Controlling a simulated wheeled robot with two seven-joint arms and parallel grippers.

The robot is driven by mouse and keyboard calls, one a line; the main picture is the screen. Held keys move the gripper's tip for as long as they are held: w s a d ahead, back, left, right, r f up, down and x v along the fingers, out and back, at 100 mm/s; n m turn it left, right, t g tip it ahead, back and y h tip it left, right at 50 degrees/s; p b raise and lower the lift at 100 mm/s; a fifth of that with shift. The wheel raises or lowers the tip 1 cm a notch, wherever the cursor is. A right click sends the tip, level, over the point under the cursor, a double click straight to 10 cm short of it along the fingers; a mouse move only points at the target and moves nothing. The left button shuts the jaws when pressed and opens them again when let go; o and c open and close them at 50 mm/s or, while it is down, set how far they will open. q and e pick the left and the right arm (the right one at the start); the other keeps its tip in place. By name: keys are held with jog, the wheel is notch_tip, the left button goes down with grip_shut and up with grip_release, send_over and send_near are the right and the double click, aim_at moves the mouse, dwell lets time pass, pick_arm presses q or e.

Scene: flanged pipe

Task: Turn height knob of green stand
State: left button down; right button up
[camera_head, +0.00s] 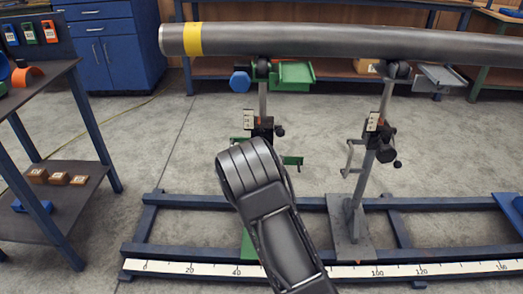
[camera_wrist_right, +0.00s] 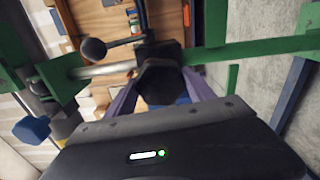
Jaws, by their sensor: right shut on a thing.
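The green stand shows in the head view with its green top bracket (camera_head: 296,74) under the pipe's left part and its post (camera_head: 262,100) below. My right arm covers much of its lower part. In the right wrist view, my right gripper (camera_wrist_right: 160,92) has its purple-grey fingers on both sides of a dark, faceted height knob (camera_wrist_right: 158,76) and is shut on it. A black ball-ended lever (camera_wrist_right: 94,50) sticks out beside the knob. Green stand bars (camera_wrist_right: 255,48) run past it. The gripper's fingers are hidden in the head view. My left gripper is not in view.
A grey pipe (camera_head: 340,42) with a yellow band lies across the green stand and a grey stand (camera_head: 352,215). A blue floor frame (camera_head: 180,220) carries a ruler strip (camera_head: 395,272). A dark side table (camera_head: 75,190) stands left. Concrete floor is clear between table and stands.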

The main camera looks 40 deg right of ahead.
jog(key=shift+n+p, duration=0.35)
jog(key=shift+n, duration=0.65)
jog(key=o, duration=1.4)
jog(key=shift+c, duration=0.2)
jog(key=p+v, duration=0.1)
jog(key=v, duration=0.7)
jog(key=shift+w, duration=0.1)
